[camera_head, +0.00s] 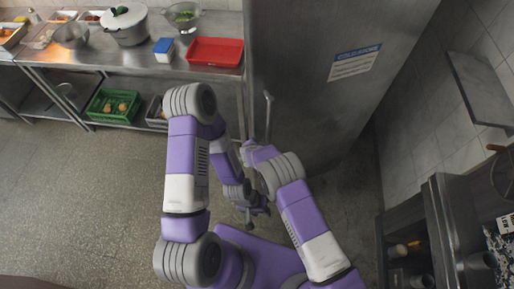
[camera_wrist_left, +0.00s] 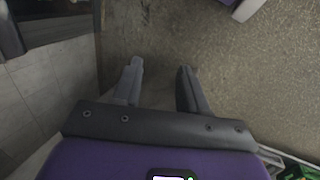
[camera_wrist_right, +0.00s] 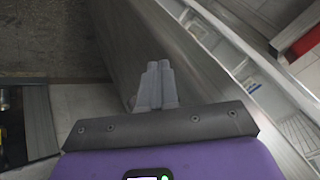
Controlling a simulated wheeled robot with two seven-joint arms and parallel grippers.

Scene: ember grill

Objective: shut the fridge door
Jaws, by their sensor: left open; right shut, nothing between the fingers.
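The tall steel fridge door (camera_head: 315,90) fills the upper middle of the head view, with a blue and white label and a vertical handle (camera_head: 268,115) near its left edge. In the right wrist view the door (camera_wrist_right: 165,35) is a slanting steel panel; pale racks (camera_wrist_right: 300,130) show to its right, so it looks ajar, though by how much I cannot tell. My right gripper (camera_wrist_right: 157,70) is shut and empty, close to the panel; contact is unclear. Its fingers are hidden in the head view. My left gripper (camera_head: 250,222) is open and empty, low over the floor; its fingers show in the left wrist view (camera_wrist_left: 160,75).
A steel counter (camera_head: 150,66) at the back left bears a pot, a red tray (camera_head: 215,51) and a blue and white box (camera_head: 164,50). A green crate (camera_head: 113,105) sits on its lower shelf. A dark stove unit (camera_head: 440,225) stands at right. The floor at left is clear.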

